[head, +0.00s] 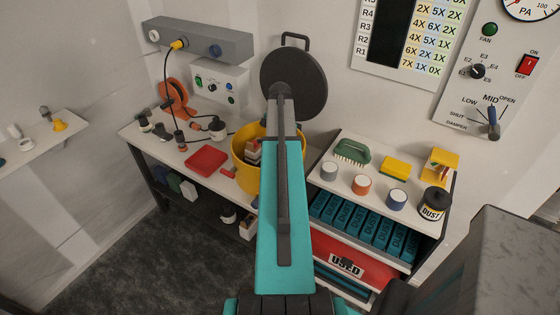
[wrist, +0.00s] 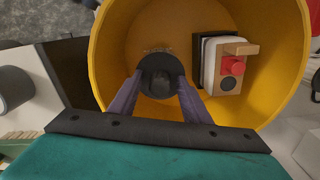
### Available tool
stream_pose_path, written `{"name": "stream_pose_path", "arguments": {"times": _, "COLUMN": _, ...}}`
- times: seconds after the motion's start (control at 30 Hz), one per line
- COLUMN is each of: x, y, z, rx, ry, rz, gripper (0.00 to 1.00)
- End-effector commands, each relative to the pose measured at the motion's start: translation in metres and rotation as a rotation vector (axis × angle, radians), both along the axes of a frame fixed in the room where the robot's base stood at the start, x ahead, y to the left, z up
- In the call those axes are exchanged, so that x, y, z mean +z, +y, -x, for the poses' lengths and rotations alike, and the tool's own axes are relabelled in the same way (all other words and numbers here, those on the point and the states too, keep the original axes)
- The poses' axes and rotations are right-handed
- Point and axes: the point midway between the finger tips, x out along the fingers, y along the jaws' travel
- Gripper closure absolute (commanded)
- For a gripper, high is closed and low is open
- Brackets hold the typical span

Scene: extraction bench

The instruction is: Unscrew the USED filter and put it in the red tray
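A red tray (head: 206,160) lies on the bench, left of the yellow tub (head: 243,178). My gripper (wrist: 160,82) is inside the tub's opening in the wrist view, its two purple fingers on either side of a dark round knob-like piece (wrist: 160,74). The fingertips seem to meet its sides; I cannot tell whether they grip it. It bears no readable label. In the head view my arm hides the gripper and part of the tub. A USED sign (head: 346,265) is on a red panel under the right-hand bench.
Blue DUST boxes (head: 363,226) stand below. A cable (head: 167,85) hangs at left.

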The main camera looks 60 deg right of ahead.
Motion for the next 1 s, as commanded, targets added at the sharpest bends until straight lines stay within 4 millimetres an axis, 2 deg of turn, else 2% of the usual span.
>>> {"name": "stream_pose_path", "arguments": {"times": 0.03, "x": 0.0, "y": 0.0, "z": 0.0, "rx": 0.001, "ry": 0.0, "rz": 0.0, "gripper": 0.65}}
{"name": "stream_pose_path", "arguments": {"times": 0.23, "x": 0.0, "y": 0.0001, "z": 0.0, "rx": 0.002, "ry": 0.0, "rz": 0.0, "gripper": 0.98}}
{"name": "stream_pose_path", "arguments": {"times": 0.27, "x": 0.0, "y": 0.0001, "z": 0.0, "rx": 0.002, "ry": 0.0, "rz": 0.0, "gripper": 1.0}}
{"name": "stream_pose_path", "arguments": {"times": 0.47, "x": 0.0003, "y": 0.0002, "z": -0.0001, "rx": 0.033, "ry": 0.0, "rz": 0.0, "gripper": 1.0}}
{"name": "stream_pose_path", "arguments": {"times": 1.0, "x": 0.0009, "y": 0.0003, "z": -0.0002, "rx": 0.384, "ry": 0.0, "rz": 0.0, "gripper": 1.0}}
